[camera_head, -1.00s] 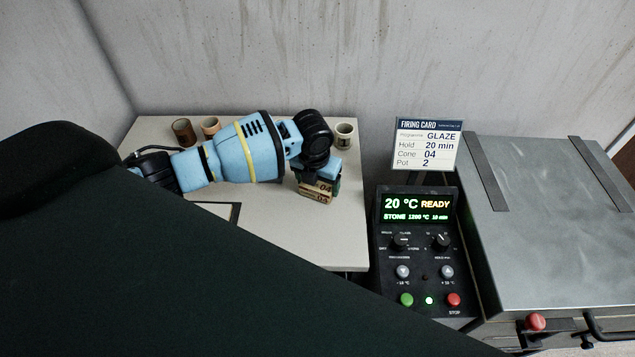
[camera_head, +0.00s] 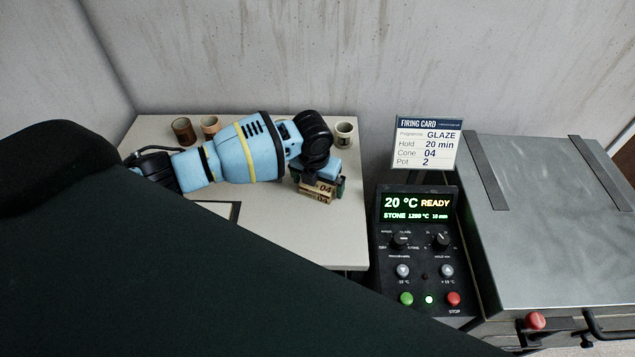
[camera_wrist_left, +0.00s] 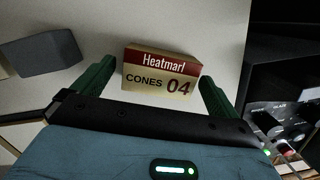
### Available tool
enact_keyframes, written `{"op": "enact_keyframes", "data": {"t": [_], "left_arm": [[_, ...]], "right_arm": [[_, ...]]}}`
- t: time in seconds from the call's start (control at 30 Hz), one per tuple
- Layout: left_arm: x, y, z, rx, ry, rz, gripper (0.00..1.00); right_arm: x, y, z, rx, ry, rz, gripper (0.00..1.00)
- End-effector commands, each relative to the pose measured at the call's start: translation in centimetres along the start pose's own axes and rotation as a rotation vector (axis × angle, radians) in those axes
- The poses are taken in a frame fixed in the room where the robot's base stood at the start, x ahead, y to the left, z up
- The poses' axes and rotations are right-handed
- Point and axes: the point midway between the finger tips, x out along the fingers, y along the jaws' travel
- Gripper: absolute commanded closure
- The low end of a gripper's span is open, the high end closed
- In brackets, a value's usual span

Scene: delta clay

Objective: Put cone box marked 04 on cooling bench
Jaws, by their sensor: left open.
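In the left wrist view the 04 box (camera_wrist_left: 159,74) is tan with a dark red band and lies between the two green fingers. My left gripper (camera_head: 319,182) is open around it, with a finger at each side and visible gaps; it also shows in the left wrist view (camera_wrist_left: 157,78). I cannot tell which surface is the cooling bench. My right gripper is not in view.
The pale table (camera_head: 300,238) holds a brown cup (camera_head: 183,131), a tan cup (camera_head: 211,126) and a white cup (camera_head: 344,134). A control panel (camera_head: 424,265), a firing card (camera_head: 427,144) and a grey metal kiln (camera_head: 550,235) stand to the right. A grey block (camera_wrist_left: 40,54) lies left in the wrist view.

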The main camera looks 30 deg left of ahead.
Motion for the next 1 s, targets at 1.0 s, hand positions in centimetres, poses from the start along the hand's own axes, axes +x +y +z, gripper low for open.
{"op": "enact_keyframes", "data": {"t": [1.0], "left_arm": [[-12.2, 0.0, 0.0, 0.000, -0.001, 0.000, 0.02]], "right_arm": [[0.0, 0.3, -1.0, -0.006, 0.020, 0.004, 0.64]]}}
